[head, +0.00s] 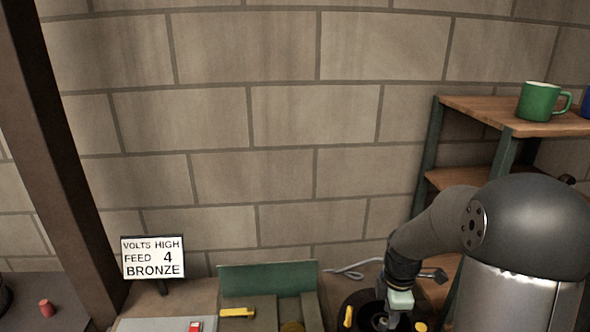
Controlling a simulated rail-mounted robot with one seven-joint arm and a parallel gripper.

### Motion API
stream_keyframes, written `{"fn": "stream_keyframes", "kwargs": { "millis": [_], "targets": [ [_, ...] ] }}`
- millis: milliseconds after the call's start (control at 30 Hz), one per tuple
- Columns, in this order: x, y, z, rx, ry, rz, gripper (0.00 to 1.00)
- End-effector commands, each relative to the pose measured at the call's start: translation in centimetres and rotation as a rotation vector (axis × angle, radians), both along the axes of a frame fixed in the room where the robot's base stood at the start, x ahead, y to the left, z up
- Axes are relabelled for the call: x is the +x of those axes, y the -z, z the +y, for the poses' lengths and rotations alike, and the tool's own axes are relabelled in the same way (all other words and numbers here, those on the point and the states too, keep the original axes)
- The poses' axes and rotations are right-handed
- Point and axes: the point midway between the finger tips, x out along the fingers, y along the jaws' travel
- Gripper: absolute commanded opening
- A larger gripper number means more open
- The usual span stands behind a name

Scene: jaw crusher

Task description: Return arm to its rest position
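My arm (440,225) comes in from the right, bends over and points down at the bottom edge, right of centre. My gripper (393,322) is at its lower end, over a dark round object (355,302) on the bench. A pale green block-like part shows at the wrist. The fingertips are small and partly cut off by the bottom edge, so I cannot tell whether they are open or hold anything.
A green-backed machine (268,279) with a yellow handle (237,313) stands left of my gripper. A sign (153,258) reads "VOLTS HIGH FEED 4 BRONZE". A shelf (510,116) with a green mug (538,102) stands right. A post (62,150) rises left.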

Motion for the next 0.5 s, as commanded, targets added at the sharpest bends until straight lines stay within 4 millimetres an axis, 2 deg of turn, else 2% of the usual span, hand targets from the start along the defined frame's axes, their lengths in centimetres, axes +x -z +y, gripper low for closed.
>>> {"fn": "stream_keyframes", "kwargs": {
  "millis": [33, 200, 300, 400, 500],
  "targets": [
    [-1.3, -2.0, 1.5, -0.017, 0.096, -0.014, 0.32],
    [-7.7, -7.1, 6.3, -0.028, 0.589, -0.062, 0.32],
    [-11.8, -8.9, 8.5, -0.006, 0.876, -0.086, 0.32],
    [-15.3, -9.7, 10.1, 0.029, 1.114, -0.096, 0.32],
    [-17.7, -10.0, 11.1, 0.059, 1.282, -0.094, 0.32]
  ]
}}
